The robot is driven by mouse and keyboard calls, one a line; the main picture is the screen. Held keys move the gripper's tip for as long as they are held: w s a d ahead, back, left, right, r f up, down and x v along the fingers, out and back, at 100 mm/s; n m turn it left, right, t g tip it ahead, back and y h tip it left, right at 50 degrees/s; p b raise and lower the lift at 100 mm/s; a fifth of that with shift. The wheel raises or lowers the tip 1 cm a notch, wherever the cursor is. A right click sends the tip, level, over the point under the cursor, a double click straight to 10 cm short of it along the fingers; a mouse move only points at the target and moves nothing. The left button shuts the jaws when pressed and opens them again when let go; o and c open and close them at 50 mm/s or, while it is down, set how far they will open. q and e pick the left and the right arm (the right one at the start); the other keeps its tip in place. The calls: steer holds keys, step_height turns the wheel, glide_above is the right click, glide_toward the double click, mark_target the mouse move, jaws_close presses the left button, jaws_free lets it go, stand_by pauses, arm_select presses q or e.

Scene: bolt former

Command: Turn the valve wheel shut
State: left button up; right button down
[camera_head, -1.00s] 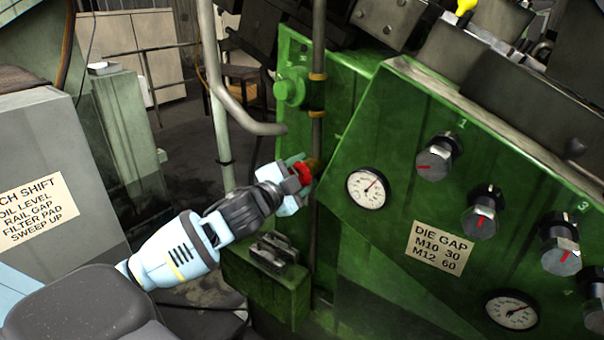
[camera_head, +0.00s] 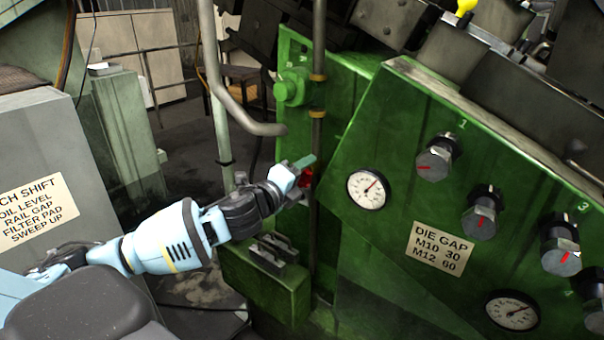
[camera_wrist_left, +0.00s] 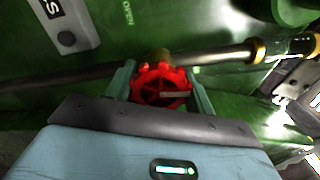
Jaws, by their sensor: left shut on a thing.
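The red valve wheel (camera_wrist_left: 160,88) sits on a brass-coloured fitting on a thin pipe in front of the green machine. In the head view only a small red part of the wheel (camera_head: 306,178) shows behind my fingers. My left gripper (camera_head: 303,172) reaches it from the left. In the left wrist view its two green fingers (camera_wrist_left: 162,92) stand on either side of the wheel, shut on its rim. The wheel's spokes face the wrist camera. My right gripper is in neither view.
The pipe (camera_head: 318,60) runs upright past the wheel, and a bent grey pipe (camera_head: 250,122) hangs to its left. The green panel with a gauge (camera_head: 368,188) and several knobs (camera_head: 438,158) is close on the right. A green box (camera_head: 268,282) lies below my wrist.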

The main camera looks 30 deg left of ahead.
arm_select(q)
steer(key=shift+f+m, duration=0.1)
steer(key=shift+m, duration=2.2)
steer(key=o, duration=0.7)
steer(key=shift+s+a, duration=0.15)
steer(key=shift+s, duration=1.8)
steer(key=shift+s+a, duration=0.15)
steer(key=shift+s, duration=1.8)
